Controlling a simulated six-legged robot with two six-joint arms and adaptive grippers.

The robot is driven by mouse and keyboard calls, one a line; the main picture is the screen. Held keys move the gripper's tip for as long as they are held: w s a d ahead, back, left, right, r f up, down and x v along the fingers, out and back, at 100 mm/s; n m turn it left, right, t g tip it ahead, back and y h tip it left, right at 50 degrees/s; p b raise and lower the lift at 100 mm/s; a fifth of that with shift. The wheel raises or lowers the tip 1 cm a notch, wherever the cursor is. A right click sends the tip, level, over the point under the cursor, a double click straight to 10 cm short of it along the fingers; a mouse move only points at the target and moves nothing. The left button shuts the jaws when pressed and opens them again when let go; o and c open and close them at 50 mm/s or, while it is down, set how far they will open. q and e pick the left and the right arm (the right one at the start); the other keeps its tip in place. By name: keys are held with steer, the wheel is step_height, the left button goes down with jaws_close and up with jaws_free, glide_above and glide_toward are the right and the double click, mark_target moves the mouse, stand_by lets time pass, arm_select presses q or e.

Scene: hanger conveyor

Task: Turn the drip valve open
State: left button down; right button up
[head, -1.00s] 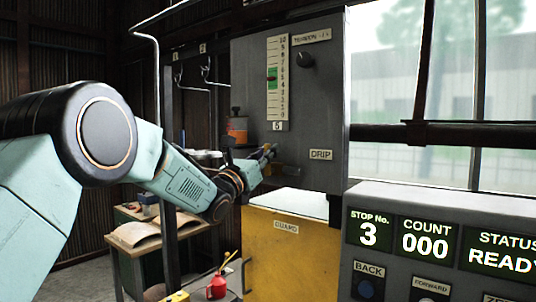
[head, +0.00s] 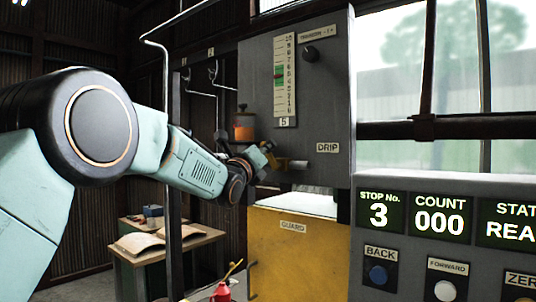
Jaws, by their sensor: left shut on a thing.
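The grey machine panel (head: 328,90) carries a DRIP label (head: 327,147). To the left of the label a small tan stub of the drip valve (head: 298,164) sticks out from the panel. My left gripper (head: 268,151) reaches in from the left and is at the valve, its fingers shut on it. The fingers and my wrist hide most of the valve, so I cannot tell how far its handle is turned. My right gripper is not in view.
An orange oil cup (head: 244,128) sits just above my left gripper. The yellow guard (head: 300,255) is below it. A control box (head: 400,255) with STOP No. 3, COUNT 000 and buttons stands at the lower right. A bench with an open book (head: 140,243) is at lower left.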

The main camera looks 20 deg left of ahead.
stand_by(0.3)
arm_select(q)
steer(key=c, duration=1.3)
jaws_free()
steer(key=shift+a, duration=0.1)
steer(key=shift+f, duration=0.1)
steer(key=shift+v, duration=6)
